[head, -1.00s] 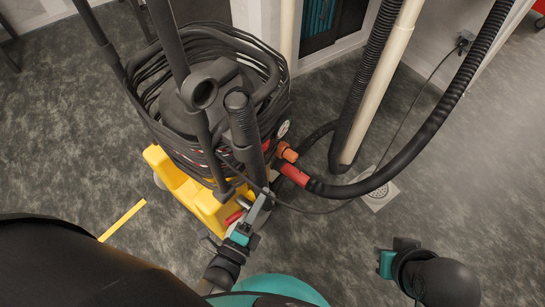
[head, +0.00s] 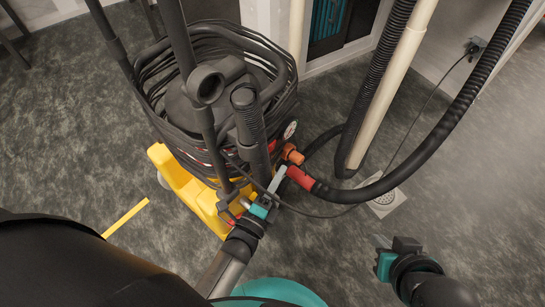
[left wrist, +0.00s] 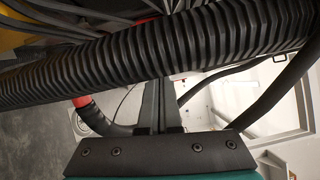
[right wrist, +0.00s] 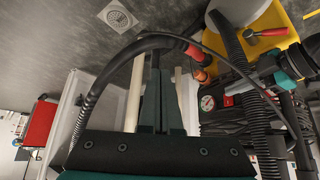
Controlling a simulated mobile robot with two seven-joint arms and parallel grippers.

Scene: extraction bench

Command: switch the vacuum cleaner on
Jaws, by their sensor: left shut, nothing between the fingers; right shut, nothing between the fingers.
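The vacuum cleaner (head: 205,105) stands on a yellow wheeled base (head: 180,180) in the head view, its dark drum wrapped in coiled black cable. A round white gauge (head: 290,130) is on its side; the right wrist view shows the gauge (right wrist: 208,103) beside a red part. No switch can be made out clearly. My left gripper (head: 280,173) is shut and empty, low beside the upright ribbed hose (head: 250,125) and left of the red hose cuff (head: 300,178). That ribbed hose crosses in front of its fingers in the left wrist view. My right gripper (head: 378,241) is shut and empty, away from the cleaner.
A black hose (head: 430,150) curves from the red cuff to the upper right. A cream pipe (head: 390,75) and a floor drain (head: 385,200) are right of the cleaner. A thin cable hangs across there. Grey floor is free at lower right.

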